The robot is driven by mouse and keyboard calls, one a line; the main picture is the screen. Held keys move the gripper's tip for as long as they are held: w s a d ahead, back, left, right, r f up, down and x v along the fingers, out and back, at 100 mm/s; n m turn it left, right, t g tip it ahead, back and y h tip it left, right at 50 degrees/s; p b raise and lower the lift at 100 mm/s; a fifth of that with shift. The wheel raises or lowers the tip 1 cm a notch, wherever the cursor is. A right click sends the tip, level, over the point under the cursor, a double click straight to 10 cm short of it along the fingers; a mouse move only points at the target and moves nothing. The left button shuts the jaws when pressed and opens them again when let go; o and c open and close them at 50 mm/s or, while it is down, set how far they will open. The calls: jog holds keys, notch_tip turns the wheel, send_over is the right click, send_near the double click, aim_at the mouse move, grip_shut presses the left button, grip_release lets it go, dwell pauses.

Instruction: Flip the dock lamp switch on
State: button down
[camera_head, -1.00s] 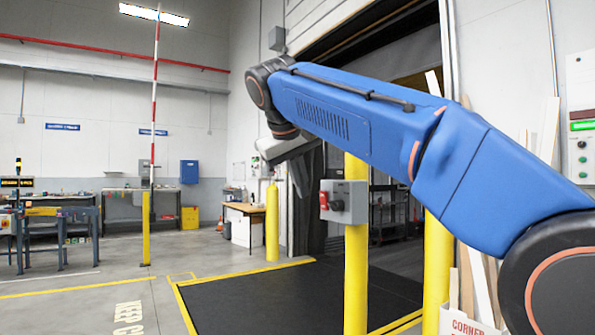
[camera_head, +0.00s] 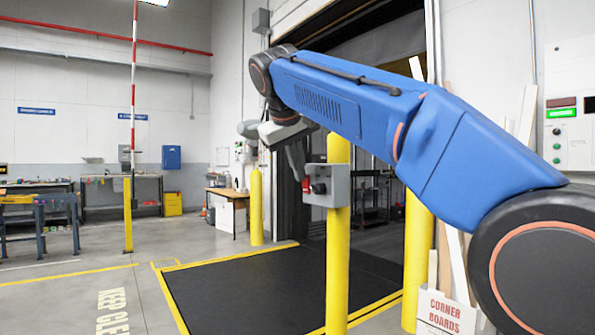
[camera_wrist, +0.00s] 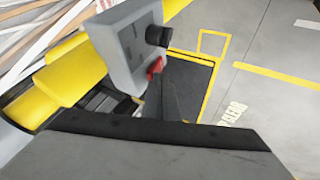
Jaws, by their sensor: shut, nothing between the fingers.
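A grey switch box (camera_head: 338,186) is mounted on a yellow post. Its face carries a red part (camera_head: 306,190) and a black round knob (camera_head: 319,188). In the wrist view the box (camera_wrist: 125,45) is tilted at upper centre, with the knob (camera_wrist: 158,37) at its right edge and the red part (camera_wrist: 155,68) below. My gripper (camera_head: 298,170) is shut and empty, just left of the box in the head view. Its dark finger (camera_wrist: 172,102) points up towards the red part in the wrist view. I cannot tell whether they touch.
The yellow post (camera_head: 337,255) stands below the box, and another yellow post (camera_head: 416,255) stands to the right by the dock opening. A black floor plate (camera_head: 240,285) with yellow edging lies in front. A wall panel (camera_head: 570,120) hangs far right. Open floor lies left.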

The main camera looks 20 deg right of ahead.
jog(key=shift+d+r, duration=0.1)
jog(key=shift+d, duration=0.1)
jog(key=shift+r, duration=0.1)
jog(key=shift+r, duration=0.7)
